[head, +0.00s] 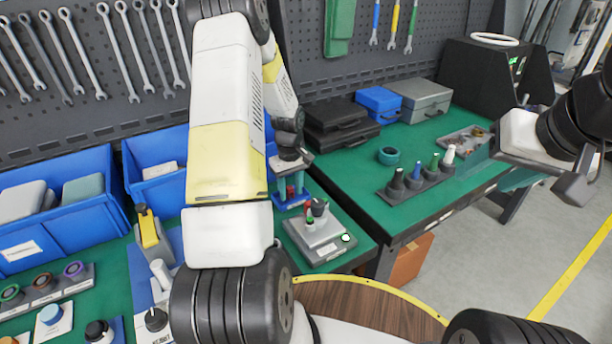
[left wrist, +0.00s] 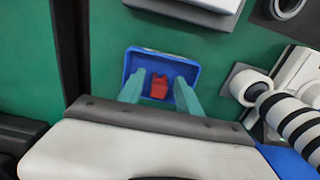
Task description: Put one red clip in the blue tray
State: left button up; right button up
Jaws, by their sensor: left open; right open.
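The small blue tray (head: 281,208) is on the green table under my left gripper (head: 291,187). In the left wrist view the blue tray (left wrist: 161,52) shows whole, with a red clip (left wrist: 159,88) inside its outline. My left gripper (left wrist: 158,92) is open, with one teal finger on each side of the clip and a gap to both. The clip appears to lie in the tray, apart from the fingers. My right gripper (head: 492,164) is open and empty at the right, over the right table's edge.
Blue bins (head: 60,215) line the left. A rack of markers (head: 420,178), a teal ring (head: 389,156) and cases (head: 340,122) stand on the right table.

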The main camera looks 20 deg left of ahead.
pick_arm(q)
notch_tip(320, 180, up, 12)
jog(key=f, duration=0.1)
notch_tip(320, 180, up, 11)
jog(key=m+t, duration=0.2)
jog(key=m, duration=0.1)
send_over(291, 188)
jog(key=s+d, duration=0.4)
jog(key=s, duration=0.1)
jog(key=s+d+r+m+t+h, duration=0.1)
jog(key=s+d+r+m+t, duration=0.1)
jog(key=s, duration=0.7)
jog(key=s+d+r+m+t+h, duration=0.1)
jog(key=s+d+r+m, duration=0.4)
jog(key=s, duration=0.5)
notch_tip(291, 188, up, 4)
jog(key=shift+d+f+t, duration=0.2)
jog(key=shift+d+t, duration=0.4)
jog(key=shift+d, duration=0.35)
